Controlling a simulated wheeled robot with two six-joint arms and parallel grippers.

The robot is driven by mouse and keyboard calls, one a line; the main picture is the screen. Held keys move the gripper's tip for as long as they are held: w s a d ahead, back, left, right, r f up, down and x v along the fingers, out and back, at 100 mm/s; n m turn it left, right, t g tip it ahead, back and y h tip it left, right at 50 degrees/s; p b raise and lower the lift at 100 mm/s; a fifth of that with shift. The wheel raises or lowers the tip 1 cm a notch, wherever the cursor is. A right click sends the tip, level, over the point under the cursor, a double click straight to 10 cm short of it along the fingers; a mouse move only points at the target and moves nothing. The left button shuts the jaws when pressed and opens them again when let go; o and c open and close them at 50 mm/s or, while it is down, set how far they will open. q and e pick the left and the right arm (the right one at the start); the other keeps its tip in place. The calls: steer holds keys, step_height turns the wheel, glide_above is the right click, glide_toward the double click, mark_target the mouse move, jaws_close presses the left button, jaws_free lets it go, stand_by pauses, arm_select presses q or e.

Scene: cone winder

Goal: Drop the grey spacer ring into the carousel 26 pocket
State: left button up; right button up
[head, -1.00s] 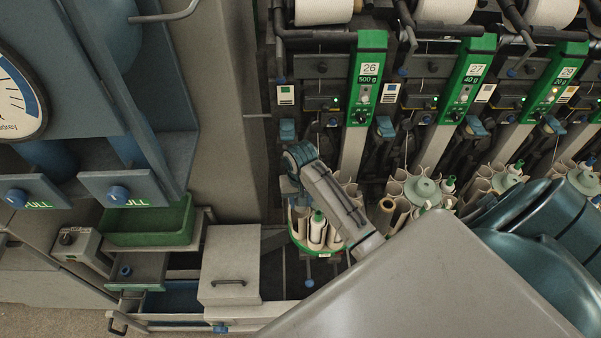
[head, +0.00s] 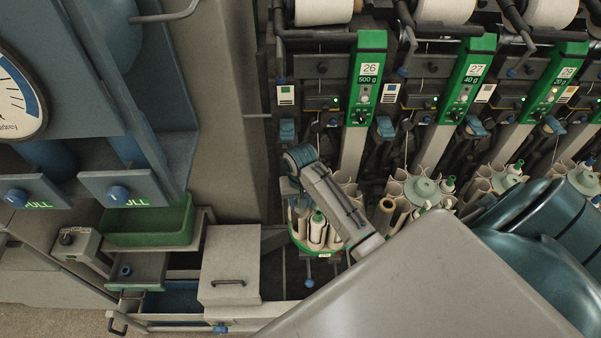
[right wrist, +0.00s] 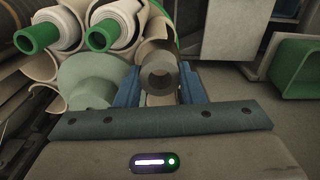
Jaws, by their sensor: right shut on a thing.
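The grey spacer ring (right wrist: 158,77) sits between the two blue fingers of my right gripper (right wrist: 159,90), which is shut on it. In the head view carousel 26 (head: 325,251) has a green rim and stands below the unit marked 26 (head: 368,70). My right arm crosses over it and hides part of it, the ring and the fingertips. My left gripper is not in view.
Tubes with green ends (right wrist: 102,38) stand in neighbouring pockets, close to the left finger. A pale green hub (right wrist: 88,80) is beside them. A grey box (head: 230,262) and green tray (head: 150,222) are to the left. Carousel 27 (head: 422,188) stands to the right.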

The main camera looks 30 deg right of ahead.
steer(key=shift+f, duration=0.85)
stand_by(0.3)
steer(key=shift+r, duration=0.1)
stand_by(0.6)
steer(key=o, duration=1)
steer(key=shift+o, duration=0.2)
steer(key=shift+r, duration=4.05)
